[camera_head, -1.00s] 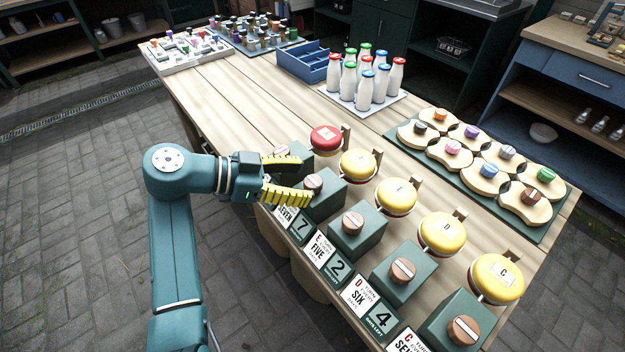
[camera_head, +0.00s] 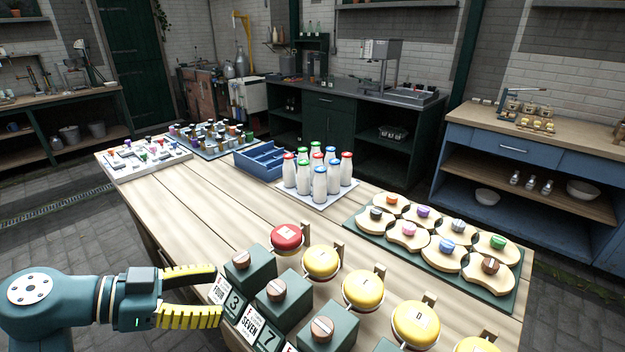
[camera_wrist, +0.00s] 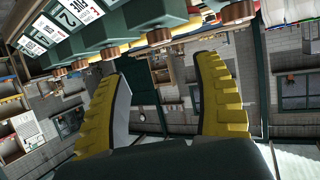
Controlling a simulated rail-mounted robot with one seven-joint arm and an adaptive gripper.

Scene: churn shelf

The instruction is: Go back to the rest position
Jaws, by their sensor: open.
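My gripper (camera_head: 205,291) is at the lower left in the head view, at the near edge of the wooden table. Its two yellow ribbed fingers are apart, with nothing between them. It is just left of the green blocks with wooden knobs (camera_head: 252,266). In the wrist view my gripper (camera_wrist: 165,95) also shows open and empty. The green blocks (camera_wrist: 155,14) and their printed cards (camera_wrist: 68,18) lie across the top of that view, apart from the fingers.
One red round lid (camera_head: 286,237) and several yellow lids (camera_head: 322,261) stand behind the blocks. Milk bottles (camera_head: 320,182), a blue divided crate (camera_head: 262,163) and a green board of wooden pieces (camera_head: 450,268) are farther back. The floor left of the table (camera_head: 70,232) is clear.

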